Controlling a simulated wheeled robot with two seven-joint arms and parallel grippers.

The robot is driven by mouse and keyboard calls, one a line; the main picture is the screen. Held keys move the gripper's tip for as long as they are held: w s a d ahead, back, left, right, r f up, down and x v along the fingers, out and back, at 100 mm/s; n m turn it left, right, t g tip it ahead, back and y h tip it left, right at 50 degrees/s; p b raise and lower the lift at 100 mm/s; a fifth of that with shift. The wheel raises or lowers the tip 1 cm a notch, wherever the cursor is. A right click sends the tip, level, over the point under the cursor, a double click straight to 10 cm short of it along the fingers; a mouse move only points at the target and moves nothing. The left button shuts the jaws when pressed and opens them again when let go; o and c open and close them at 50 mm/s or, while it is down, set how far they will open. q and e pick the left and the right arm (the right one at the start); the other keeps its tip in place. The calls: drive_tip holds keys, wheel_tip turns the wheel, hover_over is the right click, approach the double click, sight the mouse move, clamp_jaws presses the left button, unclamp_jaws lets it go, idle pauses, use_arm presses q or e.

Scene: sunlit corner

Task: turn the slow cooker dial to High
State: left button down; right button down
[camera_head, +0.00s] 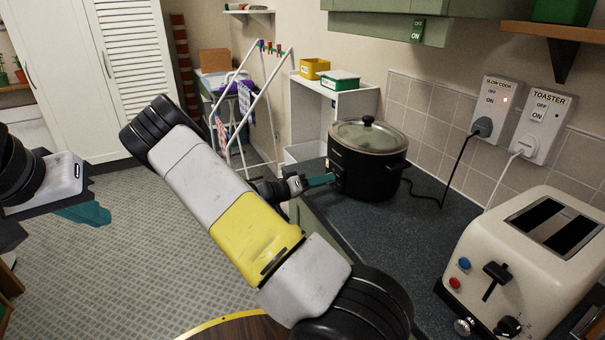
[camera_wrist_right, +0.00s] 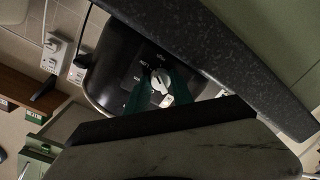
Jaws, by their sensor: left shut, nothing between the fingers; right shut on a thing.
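The black slow cooker (camera_head: 367,170) with a glass lid stands on the dark worktop, its front facing left. I cannot tell which setting the dial points to. My left gripper (camera_head: 102,214) is shut and empty at the far left, away from the cooker.
A cream toaster (camera_head: 530,258) stands at the right of the worktop (camera_head: 420,240). The cooker's black cable runs to the wall socket (camera_head: 484,127). A white drying rack (camera_head: 262,90) stands behind. My right arm crosses the middle of the head view.

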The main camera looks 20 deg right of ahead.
drive_tip(key=m, duration=0.4)
drive_tip(key=shift+f+m+t, duration=0.1)
drive_tip(key=shift+m+t, duration=0.2)
drive_tip(key=shift+m, duration=0.4)
drive_tip(key=c, duration=1.1)
unclamp_jaws()
drive_tip(key=shift+a, duration=0.1)
